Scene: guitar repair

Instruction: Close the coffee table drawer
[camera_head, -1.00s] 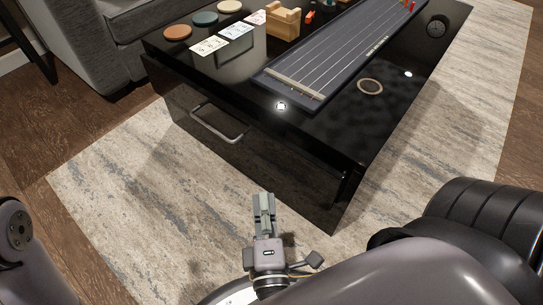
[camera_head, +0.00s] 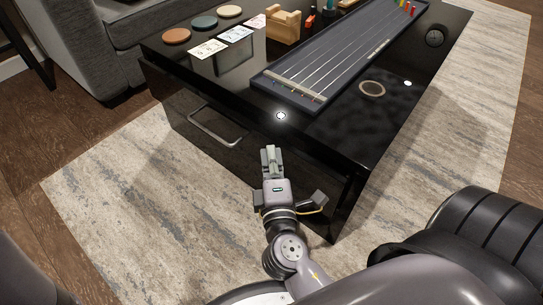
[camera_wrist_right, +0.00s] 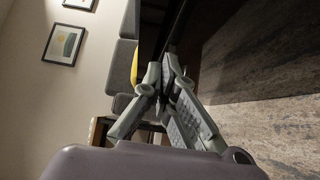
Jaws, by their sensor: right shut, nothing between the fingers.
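The black coffee table (camera_head: 330,125) stands ahead in the head view. Its glossy drawer front (camera_head: 190,103) carries a silver bar handle (camera_head: 216,130). I cannot tell from this angle how far the drawer stands out. My right gripper (camera_head: 268,150) is shut and empty. Its fingertips are to the right of the handle, near the dark drawer front; I cannot tell whether they touch it. In the right wrist view the closed fingers (camera_wrist_right: 168,68) point at a dark surface. My left gripper is out of view.
On the tabletop lie a fretboard-like panel with strings (camera_head: 330,65), round coasters (camera_head: 203,21), cards (camera_head: 207,49) and a wooden holder (camera_head: 285,25). A grey sofa (camera_head: 75,50) stands at the back left. A patterned rug (camera_head: 120,195) lies clear before the table.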

